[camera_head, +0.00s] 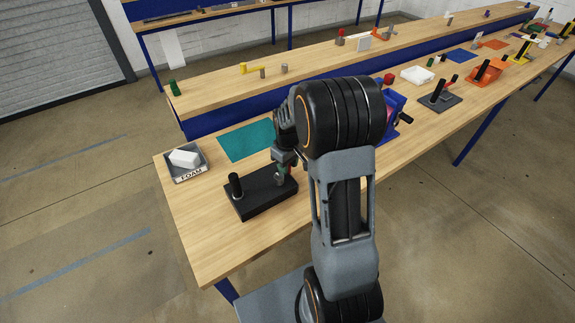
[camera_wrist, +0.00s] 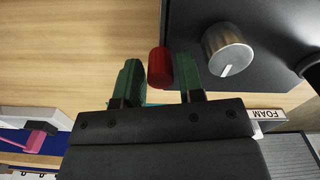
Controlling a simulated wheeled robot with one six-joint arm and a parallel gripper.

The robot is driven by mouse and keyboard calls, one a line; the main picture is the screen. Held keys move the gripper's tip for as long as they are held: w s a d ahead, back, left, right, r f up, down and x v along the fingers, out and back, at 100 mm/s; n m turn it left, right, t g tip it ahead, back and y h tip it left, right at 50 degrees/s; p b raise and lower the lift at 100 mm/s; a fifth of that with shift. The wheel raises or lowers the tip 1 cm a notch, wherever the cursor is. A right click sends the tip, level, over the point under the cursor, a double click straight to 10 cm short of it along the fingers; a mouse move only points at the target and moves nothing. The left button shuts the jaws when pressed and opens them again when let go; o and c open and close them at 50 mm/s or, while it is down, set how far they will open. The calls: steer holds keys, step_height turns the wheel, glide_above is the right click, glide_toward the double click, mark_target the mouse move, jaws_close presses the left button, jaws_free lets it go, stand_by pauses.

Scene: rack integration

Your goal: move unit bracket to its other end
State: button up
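A black box-shaped unit (camera_head: 250,205) sits on the near part of the wooden table, with an upright black post (camera_head: 235,184) at its left end and a grey knob (camera_head: 279,180) at its right end. I cannot tell which part is the bracket. In the wrist view the silver knob (camera_wrist: 228,50) has a white mark, and the black face (camera_wrist: 265,25) of the unit is beside it. A small red cylinder (camera_wrist: 159,66) shows between the green fingertips of my gripper (camera_wrist: 161,82). The fingers are apart, with gaps beside the cylinder. My gripper (camera_head: 283,162) is at the unit's right end, partly hidden.
A grey tray labelled FOAM (camera_head: 186,176) holds a white block left of the unit. A teal mat (camera_head: 245,141) lies behind it. A blue bin (camera_head: 393,112), a dark stand (camera_head: 438,103) and a white tray (camera_head: 417,76) are to the right. Bare table lies around the unit.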

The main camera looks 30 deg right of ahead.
steer(key=shift+f, duration=0.25)
steer(key=shift+c, duration=0.3)
jaws_close()
